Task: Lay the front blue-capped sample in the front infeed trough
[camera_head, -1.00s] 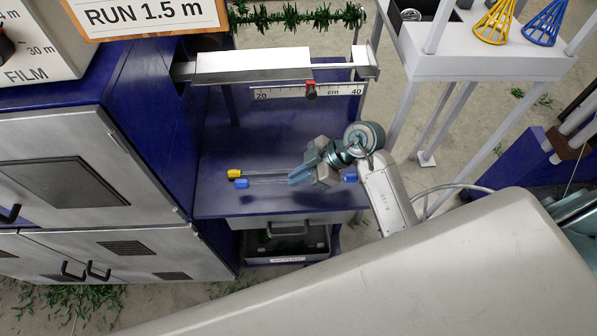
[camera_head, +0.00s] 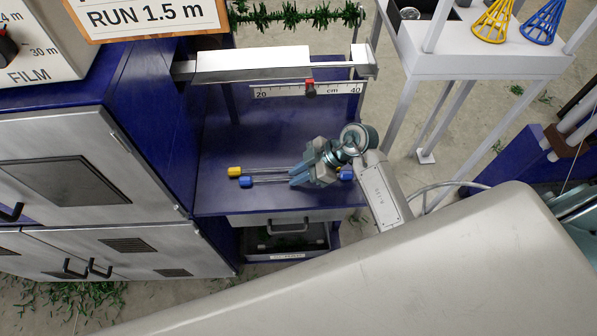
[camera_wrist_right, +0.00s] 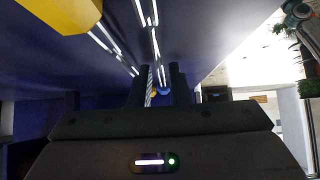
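The blue-capped sample (camera_head: 246,182) lies on the blue shelf in the head view, in front of the yellow-capped sample (camera_head: 235,171). A blue cap also shows at the right (camera_head: 346,175). My right gripper (camera_head: 299,177) is low over the two rods, fingers pointing left, hiding their middle. In the right wrist view its two dark fingers (camera_wrist_right: 160,84) stand apart, with a thin striped rod (camera_wrist_right: 150,84) and a small blue cap (camera_wrist_right: 164,90) seen between them; I cannot tell contact. I cannot identify the front infeed trough for certain. My left gripper is out of view.
A metal rail (camera_head: 255,64) with a centimetre scale (camera_head: 305,90) and a red slider (camera_head: 310,84) crosses behind the shelf (camera_head: 260,140). A grey cabinet (camera_head: 90,180) stands at the left, a white stand (camera_head: 480,62) at the right. The shelf behind the samples is clear.

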